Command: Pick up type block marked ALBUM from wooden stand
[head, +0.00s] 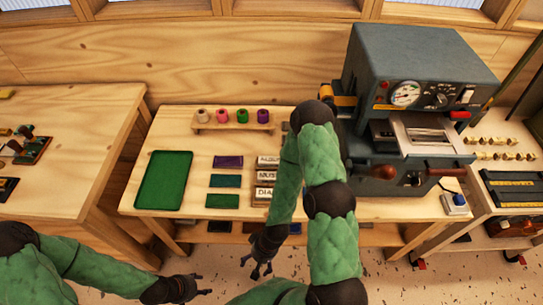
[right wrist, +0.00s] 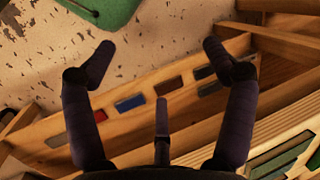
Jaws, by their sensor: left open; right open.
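A stack of type blocks stands on the workbench in the head view, left of my right forearm. The top block (head: 268,160) appears to read ALBUM, its right end hidden by my arm. A middle block (head: 265,176) and a block marked DIARY (head: 264,192) are below it. The wooden stand itself is hard to make out. My right gripper (head: 257,268) hangs in front of the bench, below the blocks, open and empty; its spread fingers (right wrist: 160,75) show in the right wrist view. My left gripper (head: 199,284) is open and empty at the lower left.
A green tray (head: 163,180), a purple pad (head: 228,162) and green pads lie left of the blocks. Foil rolls (head: 242,115) stand on a rack behind. A grey press (head: 420,80) fills the right. The lower shelf (right wrist: 130,120) holds several coloured pieces.

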